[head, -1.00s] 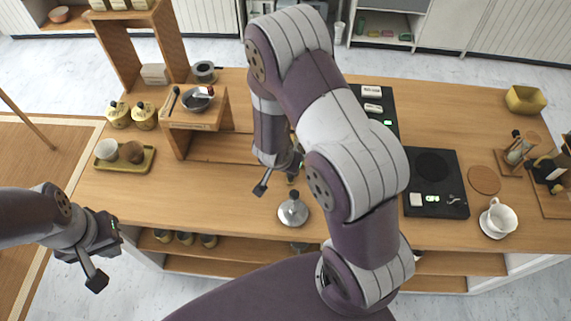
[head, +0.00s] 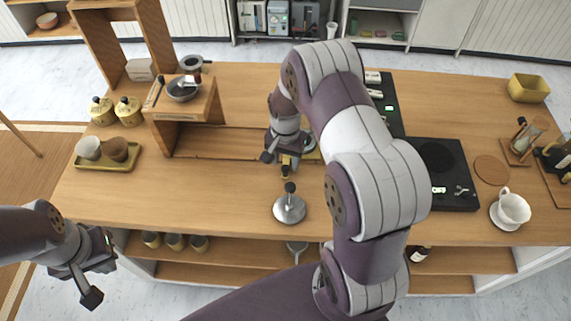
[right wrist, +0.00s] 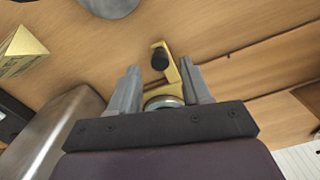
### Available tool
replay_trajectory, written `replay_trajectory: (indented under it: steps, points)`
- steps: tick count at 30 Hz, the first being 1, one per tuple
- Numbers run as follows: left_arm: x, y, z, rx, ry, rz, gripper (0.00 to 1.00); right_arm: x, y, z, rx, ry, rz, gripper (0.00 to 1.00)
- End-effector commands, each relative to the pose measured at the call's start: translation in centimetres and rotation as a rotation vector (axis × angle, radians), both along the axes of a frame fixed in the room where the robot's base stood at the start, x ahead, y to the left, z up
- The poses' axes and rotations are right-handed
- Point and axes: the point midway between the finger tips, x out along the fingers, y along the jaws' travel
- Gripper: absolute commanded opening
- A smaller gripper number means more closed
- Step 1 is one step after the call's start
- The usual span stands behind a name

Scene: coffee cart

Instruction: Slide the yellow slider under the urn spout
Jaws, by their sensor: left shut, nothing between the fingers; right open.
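The yellow slider (right wrist: 186,76), a bracket with a black knob, lies in the right wrist view between the fingers of my right gripper (right wrist: 160,70). I cannot tell whether they touch it. In the head view a little of the slider (head: 286,173) shows beside my right gripper (head: 281,158), which is open and low at the right end of the wooden track. My left gripper (head: 97,270) is shut and empty, off the table's front left edge. The urn and its spout are not clear in the head view, where my right arm covers part of the table.
A silver round-based piece with a black knob (head: 289,209) stands in front of the right gripper. A wooden stand (head: 185,105) is left of it. A smooth metal body (right wrist: 62,130) is close by in the right wrist view. The front left tabletop is clear.

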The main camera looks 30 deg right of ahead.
Motion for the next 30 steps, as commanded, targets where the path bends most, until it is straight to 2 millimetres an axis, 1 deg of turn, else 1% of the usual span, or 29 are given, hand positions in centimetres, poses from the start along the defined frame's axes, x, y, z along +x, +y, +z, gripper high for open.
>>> replay_trajectory:
  steps: [1, 3, 6, 10, 16, 17, 18, 20, 21, 26, 30]
  points:
    - [0.0, 0.0, 0.4, 0.000, 0.000, 0.000, 0.00, -0.1, 0.0, -0.9, 0.002, 0.004, 0.000, 0.48]
    - [0.0, 0.0, 0.6, 0.000, 0.000, 0.000, 0.00, 0.0, 0.0, -2.1, 0.001, 0.002, 0.000, 0.48]
    - [0.0, 0.0, 0.7, 0.000, 0.000, 0.000, 0.00, 0.0, 0.0, -3.3, 0.000, 0.000, 0.001, 0.48]
    - [0.0, 0.0, 0.7, 0.000, 0.000, 0.000, 0.00, 0.0, 0.0, -4.0, 0.000, -0.001, 0.001, 0.48]
    - [0.0, 0.0, 0.7, 0.000, 0.000, 0.000, 0.00, 0.0, 0.0, -4.0, 0.001, -0.002, 0.001, 0.48]
    - [0.0, 0.0, 0.7, 0.000, 0.000, 0.000, 0.00, 0.0, 0.0, -4.0, 0.000, -0.001, 0.001, 0.38]
    - [0.0, 0.0, 0.7, 0.000, 0.000, 0.000, 0.00, 0.0, 0.0, -4.0, 0.001, -0.002, 0.001, 0.25]
    - [0.0, 0.0, 0.7, 0.000, 0.000, 0.000, 0.00, 0.0, 0.0, -4.0, 0.001, -0.002, 0.001, 0.06]
    - [0.0, 0.0, 0.7, 0.000, 0.000, 0.000, 0.00, 0.0, 0.0, -4.0, 0.000, -0.001, 0.001, 0.00]
    - [0.0, 0.0, 0.7, 0.000, 0.000, 0.000, 0.00, -0.1, -0.2, -3.9, 0.000, -0.001, 0.000, 0.00]
    - [0.0, 0.0, 1.0, 0.000, 0.000, 0.000, 0.00, -1.2, -2.2, -3.8, 0.001, -0.001, -0.004, 0.00]
